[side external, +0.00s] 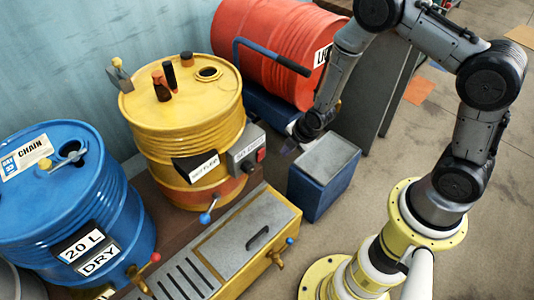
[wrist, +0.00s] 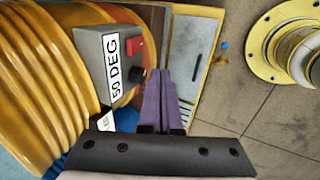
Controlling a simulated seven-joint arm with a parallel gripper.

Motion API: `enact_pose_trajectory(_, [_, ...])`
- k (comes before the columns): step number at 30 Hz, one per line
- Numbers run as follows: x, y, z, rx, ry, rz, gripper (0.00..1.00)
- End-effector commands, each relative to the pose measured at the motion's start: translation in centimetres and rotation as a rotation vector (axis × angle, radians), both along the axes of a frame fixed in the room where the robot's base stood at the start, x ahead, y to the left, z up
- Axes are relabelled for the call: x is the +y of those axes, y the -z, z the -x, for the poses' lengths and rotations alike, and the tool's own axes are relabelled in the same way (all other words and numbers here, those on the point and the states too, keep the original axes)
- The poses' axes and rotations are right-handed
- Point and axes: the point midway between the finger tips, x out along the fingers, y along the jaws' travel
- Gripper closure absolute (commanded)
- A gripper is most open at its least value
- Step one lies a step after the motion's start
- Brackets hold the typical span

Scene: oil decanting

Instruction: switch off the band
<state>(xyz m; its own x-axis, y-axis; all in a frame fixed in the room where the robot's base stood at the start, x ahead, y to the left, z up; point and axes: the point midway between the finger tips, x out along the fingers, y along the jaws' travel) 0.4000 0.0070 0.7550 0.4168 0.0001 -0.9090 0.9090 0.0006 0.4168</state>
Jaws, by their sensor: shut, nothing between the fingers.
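The grey control box (side external: 247,148) is fixed to the side of the yellow drum (side external: 165,125), above the orange band (side external: 205,194) around the drum's lower part. In the wrist view the box (wrist: 90,42) carries a label reading 50 DEG, a red switch (wrist: 134,48) and a black knob (wrist: 138,75). I cannot tell the switch's position. My gripper (side external: 289,147) is right of the box, apart from it in the side view. In the wrist view its purple fingers (wrist: 165,75) are together and empty, with their tips just right of the knob and switch.
A blue bin with a grey lid (side external: 325,165) stands right of the box, close to my gripper. A yellow drip tray with a grate (side external: 215,250) lies in front. A blue drum (side external: 70,190) is at left, a red drum (side external: 275,45) behind. Open floor lies right.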

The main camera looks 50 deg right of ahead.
Motion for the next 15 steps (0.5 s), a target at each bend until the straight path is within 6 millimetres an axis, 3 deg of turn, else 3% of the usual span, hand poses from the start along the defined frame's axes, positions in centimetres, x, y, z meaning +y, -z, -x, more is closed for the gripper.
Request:
enact_pose_trajectory(7, [0.0, 1.5, -0.6, 0.003, 0.000, 0.000, 1.00])
enact_pose_trajectory(15, [0.0, 5.6, -2.5, 0.002, 0.001, 0.000, 1.00])
